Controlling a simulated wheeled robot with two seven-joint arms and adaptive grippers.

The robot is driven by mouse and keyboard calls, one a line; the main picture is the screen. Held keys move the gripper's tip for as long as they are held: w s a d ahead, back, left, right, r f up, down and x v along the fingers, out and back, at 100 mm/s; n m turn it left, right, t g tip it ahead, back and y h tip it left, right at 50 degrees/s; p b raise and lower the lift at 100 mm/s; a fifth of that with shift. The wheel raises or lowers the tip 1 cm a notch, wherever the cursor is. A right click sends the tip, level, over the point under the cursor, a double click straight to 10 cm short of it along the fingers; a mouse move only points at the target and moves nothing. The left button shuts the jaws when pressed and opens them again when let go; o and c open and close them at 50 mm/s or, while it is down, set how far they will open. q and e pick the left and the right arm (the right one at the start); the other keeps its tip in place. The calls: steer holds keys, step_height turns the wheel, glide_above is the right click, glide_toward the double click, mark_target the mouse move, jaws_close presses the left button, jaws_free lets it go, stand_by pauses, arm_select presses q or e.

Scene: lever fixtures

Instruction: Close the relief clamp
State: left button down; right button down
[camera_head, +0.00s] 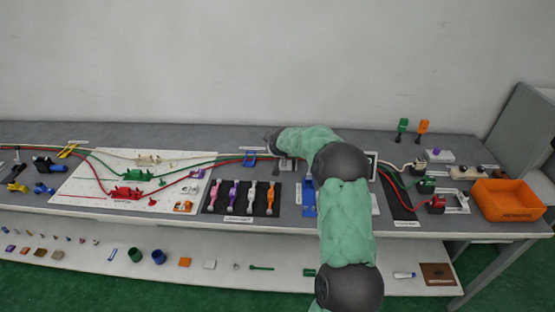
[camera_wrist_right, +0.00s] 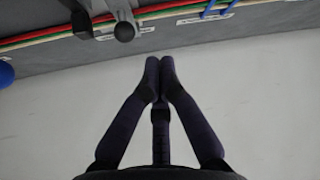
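My right arm reaches up over the bench in the head view, and its gripper (camera_head: 271,138) is small there, near the back of the bench. In the right wrist view the two dark fingers of this gripper (camera_wrist_right: 160,66) come together at their tips, with nothing seen between them. A grey lever fixture with a dark round knob (camera_wrist_right: 124,31) stands on the bench beyond the fingertips, apart from them. It may be the relief clamp, but I cannot read a label to confirm this. My arm hides part of the bench in the head view. My left gripper is not in view.
Red, green and white hoses (camera_wrist_right: 40,36) run along the bench. Blue clamp-like parts (camera_wrist_right: 218,8) stand beside them. A black panel with several coloured levers (camera_head: 240,197) lies left of my arm. An orange bin (camera_head: 508,198) stands at the right end. A wall rises behind.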

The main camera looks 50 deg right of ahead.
steer(key=s+a+b, duration=0.1)
steer(key=s+a, duration=0.3)
steer(key=shift+s+a+r, duration=0.15)
steer(key=shift+r, duration=0.1)
stand_by(0.3)
